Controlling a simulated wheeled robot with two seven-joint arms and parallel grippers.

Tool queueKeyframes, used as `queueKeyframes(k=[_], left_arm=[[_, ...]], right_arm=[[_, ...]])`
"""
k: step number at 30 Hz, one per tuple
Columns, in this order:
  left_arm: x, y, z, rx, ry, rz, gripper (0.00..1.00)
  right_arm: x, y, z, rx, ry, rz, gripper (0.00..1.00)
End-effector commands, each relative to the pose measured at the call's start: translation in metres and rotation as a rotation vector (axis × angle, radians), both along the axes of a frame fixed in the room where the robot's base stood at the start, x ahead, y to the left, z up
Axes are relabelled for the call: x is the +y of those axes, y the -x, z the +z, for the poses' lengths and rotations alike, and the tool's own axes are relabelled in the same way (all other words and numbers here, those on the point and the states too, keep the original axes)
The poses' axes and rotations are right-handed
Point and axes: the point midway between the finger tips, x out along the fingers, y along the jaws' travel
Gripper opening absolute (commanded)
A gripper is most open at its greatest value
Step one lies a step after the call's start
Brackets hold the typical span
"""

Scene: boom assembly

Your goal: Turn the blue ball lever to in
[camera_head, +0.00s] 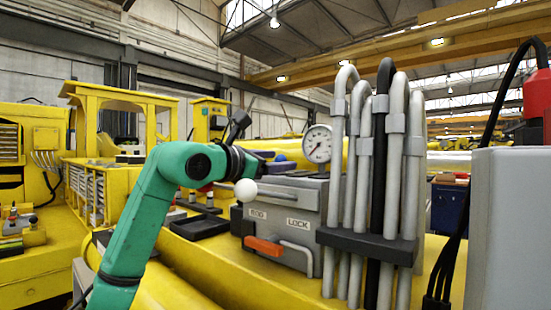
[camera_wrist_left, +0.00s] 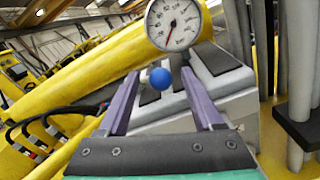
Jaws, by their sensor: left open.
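The blue ball (camera_head: 281,157) of the lever shows small just past my left gripper's fingers in the head view. In the left wrist view the blue ball (camera_wrist_left: 160,78) appears between the two purple fingertips, with a gap on each side. My left gripper (camera_head: 274,160) is open over the top of the grey control box (camera_head: 312,196). Its fingers also show in the left wrist view (camera_wrist_left: 160,73). The lever's rod and any in or out marking are hidden or too small to tell. My right gripper is not in view.
A round pressure gauge (camera_head: 317,144) stands close behind the gripper. Thick grey hoses (camera_head: 358,180) rise at the box's right. A white ball (camera_head: 246,191) sits below the gripper, near an orange handle (camera_head: 263,246) and a LOCK label. A dark tray (camera_head: 199,227) lies left.

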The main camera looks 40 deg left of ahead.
Motion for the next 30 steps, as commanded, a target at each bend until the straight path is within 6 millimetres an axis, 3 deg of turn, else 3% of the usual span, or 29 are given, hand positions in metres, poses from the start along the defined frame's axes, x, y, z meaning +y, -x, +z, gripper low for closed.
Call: queueKeyframes(k=[1, 2, 6, 7, 30], left_arm=[[0.0001, 0.0002, -0.0002, 0.000, 0.000, 0.000, 0.67], [0.0001, 0.0003, -0.0002, 0.000, 0.000, 0.000, 0.60], [0.0001, 0.0005, -0.0001, 0.000, 0.000, 0.000, 0.06], [0.0000, 0.0005, -0.0001, 0.000, 0.000, 0.000, 0.00], [-0.0002, 0.0006, 0.0002, -0.001, 0.003, -0.001, 0.00]], right_arm=[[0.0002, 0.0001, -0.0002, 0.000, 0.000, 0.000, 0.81], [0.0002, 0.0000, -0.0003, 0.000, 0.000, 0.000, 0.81], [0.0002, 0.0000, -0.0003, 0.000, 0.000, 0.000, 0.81], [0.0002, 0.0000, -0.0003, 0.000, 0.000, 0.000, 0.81], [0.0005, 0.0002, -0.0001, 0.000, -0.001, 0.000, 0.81]])
